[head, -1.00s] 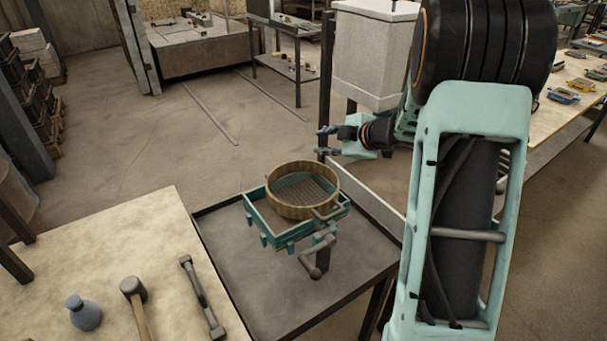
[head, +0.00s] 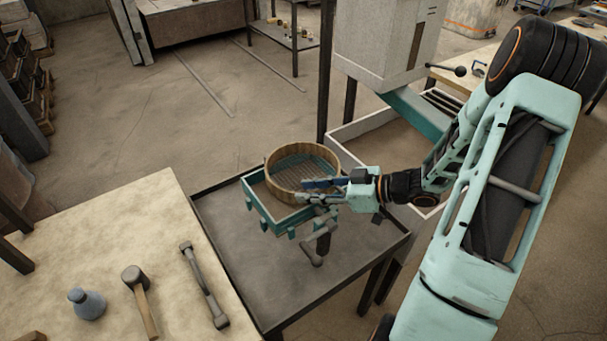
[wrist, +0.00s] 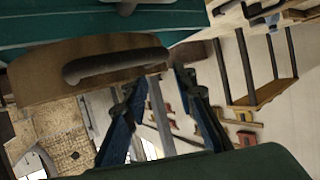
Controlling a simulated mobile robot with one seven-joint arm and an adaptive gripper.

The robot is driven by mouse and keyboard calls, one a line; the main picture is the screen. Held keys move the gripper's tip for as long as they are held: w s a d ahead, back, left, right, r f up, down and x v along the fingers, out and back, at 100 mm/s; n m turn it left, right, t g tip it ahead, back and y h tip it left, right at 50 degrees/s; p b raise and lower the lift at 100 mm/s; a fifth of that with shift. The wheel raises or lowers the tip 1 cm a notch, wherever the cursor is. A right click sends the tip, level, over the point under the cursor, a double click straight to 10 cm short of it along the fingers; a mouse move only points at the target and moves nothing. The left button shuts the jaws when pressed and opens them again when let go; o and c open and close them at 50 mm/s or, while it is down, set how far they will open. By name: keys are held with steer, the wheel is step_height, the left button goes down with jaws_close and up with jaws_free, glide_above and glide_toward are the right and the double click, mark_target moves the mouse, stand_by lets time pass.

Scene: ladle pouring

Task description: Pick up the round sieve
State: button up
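The round sieve, with a light wooden rim (head: 279,187) and a mesh bottom, sits on a teal rectangular frame (head: 262,212). Its brown side wall (wrist: 40,76) and a dark curved handle (wrist: 115,64) show in the wrist view. My gripper (head: 304,190) reaches in from the right, with its blue fingers over or beside the sieve's near right rim. In the wrist view its two fingers (wrist: 157,82) are apart with nothing between them, and the handle lies just beyond and left of the tips. Contact with the rim cannot be told. My fingers hide part of the rim.
A dark metal table (head: 230,255) carries the frame, and a crank (head: 317,255) hangs at its near side. A pale table (head: 90,240) at left holds a mallet (head: 137,282), a wrench-like tool (head: 203,285) and a bluish flask (head: 88,305). A grey box (head: 385,45) stands behind.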

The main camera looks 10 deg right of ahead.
mark_target(289, 192)
steer(key=shift+p+x, duration=0.3)
steer(key=shift+x, duration=2.7)
steer(key=shift+s, duration=0.1)
jaws_close()
